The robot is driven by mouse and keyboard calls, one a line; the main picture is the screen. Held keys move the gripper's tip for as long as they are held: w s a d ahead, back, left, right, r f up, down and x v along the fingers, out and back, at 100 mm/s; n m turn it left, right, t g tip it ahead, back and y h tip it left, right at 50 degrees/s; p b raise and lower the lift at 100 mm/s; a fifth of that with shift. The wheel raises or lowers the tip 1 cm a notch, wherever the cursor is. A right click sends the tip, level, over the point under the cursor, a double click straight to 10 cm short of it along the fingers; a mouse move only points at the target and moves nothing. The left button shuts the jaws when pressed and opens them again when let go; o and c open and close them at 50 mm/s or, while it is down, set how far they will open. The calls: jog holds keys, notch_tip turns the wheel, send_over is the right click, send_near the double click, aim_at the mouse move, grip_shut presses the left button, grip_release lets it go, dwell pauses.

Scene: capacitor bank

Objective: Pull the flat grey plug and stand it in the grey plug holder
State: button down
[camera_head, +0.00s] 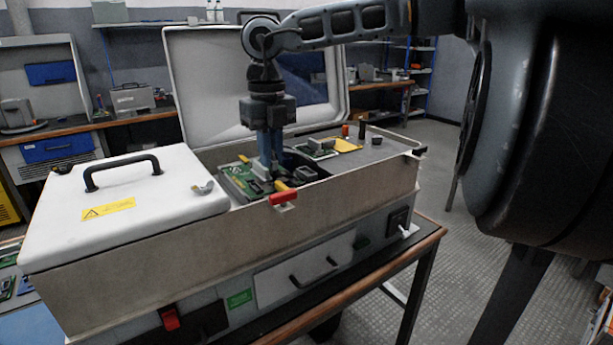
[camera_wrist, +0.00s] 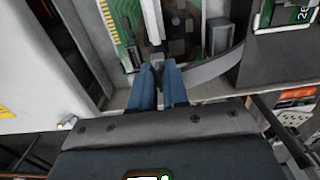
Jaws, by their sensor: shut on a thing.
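My gripper (camera_head: 270,165) reaches down into the open case over a green circuit board (camera_head: 238,183). In the wrist view its two blue fingers (camera_wrist: 158,82) are shut on a small grey piece, which looks like the flat grey plug (camera_wrist: 157,62). The fingers hide most of it in the head view. A flat grey band (camera_wrist: 212,70) curves away to the right of the fingertips. I cannot tell whether the plug is still in its socket. A dark grey block (camera_wrist: 218,36) stands right of the board; I cannot tell if it is the grey plug holder.
The case's front wall (camera_head: 340,190) and its raised lid (camera_head: 200,90) bound the space around my gripper. A white cover with a black handle (camera_head: 122,168) lies at left. A red clip (camera_head: 283,197) sits on the front rim. An orange post (camera_head: 345,130) and black post (camera_head: 362,130) stand at right.

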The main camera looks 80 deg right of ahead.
jog(key=shift+s+d+b, duration=0.3)
jog(key=shift+s+d, duration=1.1)
jog(key=shift+s, duration=0.25)
jog(key=shift+s+d+b, duration=0.25)
jog(key=shift+s+d, duration=1.15)
jog(key=shift+s, duration=0.25)
jog(key=shift+f, duration=0.15)
jog(key=shift+f+b, duration=0.35)
jog(key=shift+b, duration=0.1)
jog(key=shift+f+b, duration=1.35)
jog(key=shift+f, duration=0.05)
jog(key=c, duration=1.1)
grip_release()
jog(key=shift+o, duration=0.2)
jog(key=shift+r, duration=0.1)
notch_tip(320, 180, up, 8)
jog(key=p, duration=0.4)
